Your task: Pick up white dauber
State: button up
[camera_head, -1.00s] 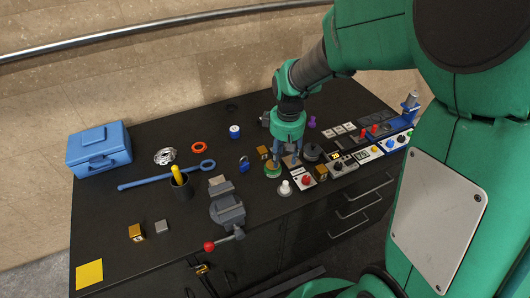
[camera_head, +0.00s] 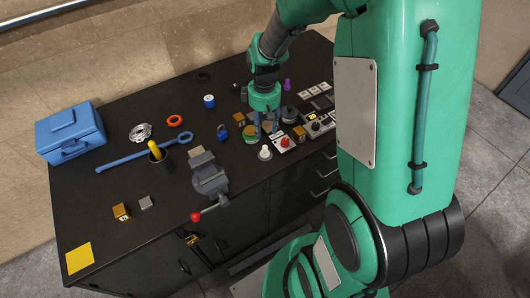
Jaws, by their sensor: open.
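A small white knob-like piece (camera_head: 265,153), likely the white dauber, stands upright near the front edge of the dark workbench (camera_head: 120,190). My gripper (camera_head: 266,128) points down just behind it, with its fingers apart and empty. The fingertips are close to the bench top, but I cannot tell whether they touch anything. The white piece is in front of the fingers, not between them. A round green-and-brown piece (camera_head: 250,134) sits right beside the left finger.
A red-buttoned box (camera_head: 284,142) is just right of the white piece. A grey vise (camera_head: 208,175) with a red-tipped handle stands to the left.

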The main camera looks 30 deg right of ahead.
aim_at(265, 147)
jog(key=shift+f+b, duration=0.4)
jog(key=shift+f, duration=3.15)
jog(key=shift+f, duration=0.15)
jog(key=shift+d+f+b, duration=0.1)
jog(key=shift+f+b, duration=0.45)
jog(key=shift+f, duration=1.95)
jog(key=shift+s, duration=0.1)
grip_shut()
